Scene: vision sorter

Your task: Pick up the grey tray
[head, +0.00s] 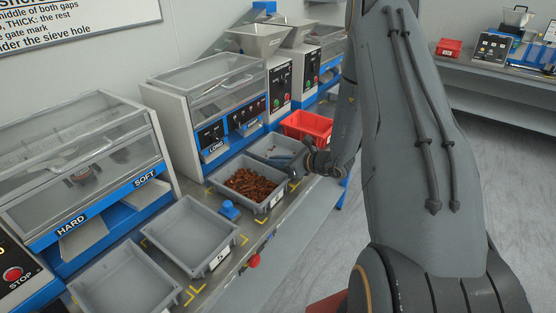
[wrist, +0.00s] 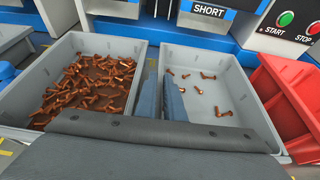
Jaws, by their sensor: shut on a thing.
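Two grey trays stand side by side. The left grey tray (wrist: 22,85) holds a heap of copper-coloured pieces; it also shows in the head view (head: 216,182). The right grey tray (wrist: 200,102) holds several scattered copper pieces and lies partly behind my gripper in the head view (head: 268,146). My gripper (wrist: 163,102) is at the neighbouring walls of the two trays. One blue-grey finger is in the gap and the other is inside the right tray. It is shut on the right tray's left wall. In the head view my gripper (head: 284,163) is partly hidden by my wrist.
A red bin (wrist: 290,100) stands close to the right tray, also in the head view (head: 307,125). Empty grey trays (head: 190,235) and a blue knob-like piece (head: 229,210) are nearer on the bench. Machines labelled LONG and SHORT (wrist: 208,12) rise behind.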

